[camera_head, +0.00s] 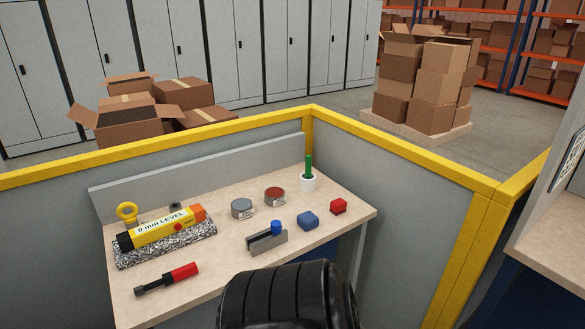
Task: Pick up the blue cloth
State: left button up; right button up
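A small blue folded-looking piece (308,220), most likely the blue cloth, lies on the light wooden workbench (230,290) right of the middle. Neither gripper can be made out. A black ribbed rounded part, likely mine, fills the bottom middle and hides part of the bench's front.
The bench also holds a yellow level tool (160,232) on a speckled slab, a red-and-black tool (168,279), two round tins (243,208) and a white cup (308,184) with a green item. Yellow-topped grey barriers (400,155) enclose the bench's back and right.

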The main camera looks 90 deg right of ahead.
aim_at(308, 221)
jog(key=z, duration=2.85)
jog(key=i+l, duration=0.1)
jog(key=l, duration=0.3)
jog(key=i+l, duration=0.1)
jog(key=l, duration=0.3)
jog(key=i+l, duration=0.15)
jog(key=l, duration=0.25)
